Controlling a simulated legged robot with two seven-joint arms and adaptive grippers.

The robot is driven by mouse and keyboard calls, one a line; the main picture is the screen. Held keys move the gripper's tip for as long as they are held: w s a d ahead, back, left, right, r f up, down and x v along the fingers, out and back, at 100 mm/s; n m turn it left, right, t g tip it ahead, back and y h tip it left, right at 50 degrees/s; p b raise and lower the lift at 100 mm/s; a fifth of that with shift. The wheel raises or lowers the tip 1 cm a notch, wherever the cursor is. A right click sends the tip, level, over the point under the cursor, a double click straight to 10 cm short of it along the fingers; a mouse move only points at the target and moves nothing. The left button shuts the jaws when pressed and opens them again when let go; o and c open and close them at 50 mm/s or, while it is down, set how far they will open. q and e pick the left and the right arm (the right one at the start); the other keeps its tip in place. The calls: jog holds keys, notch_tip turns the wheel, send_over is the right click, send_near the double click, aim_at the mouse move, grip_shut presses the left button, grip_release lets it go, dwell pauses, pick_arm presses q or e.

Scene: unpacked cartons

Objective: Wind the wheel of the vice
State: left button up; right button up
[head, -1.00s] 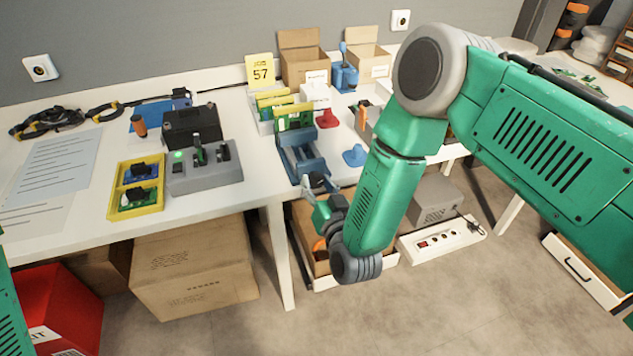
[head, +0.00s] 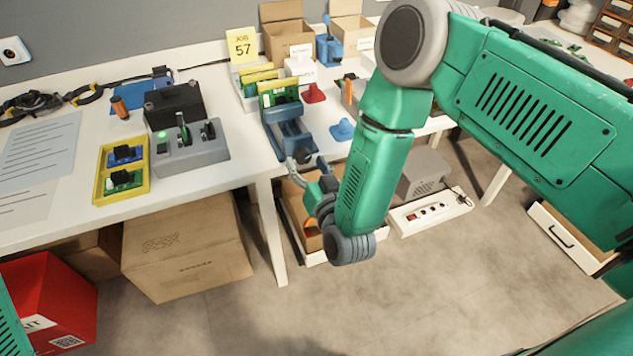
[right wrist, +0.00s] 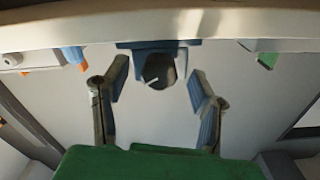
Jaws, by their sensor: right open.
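In the right wrist view, a dark round part, seemingly the wheel (right wrist: 159,70), shows under the blue vice body. My right gripper (right wrist: 158,92) is open, with one finger on each side of that part and gaps between. I cannot tell any contact. My left gripper is out of view.
A grey switch box (head: 190,148) and a yellow tray (head: 121,170) stand left of the vice. A blue knob-like piece (head: 342,130) lies to its right. The table edge (head: 235,186) is close to my right gripper. An open drawer or box (head: 293,205) lies below.

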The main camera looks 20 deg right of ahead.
jog(key=s, duration=1)
jog(key=shift+s, duration=0.2)
jog(key=shift+d+f, duration=0.1)
jog(key=shift+d, duration=0.1)
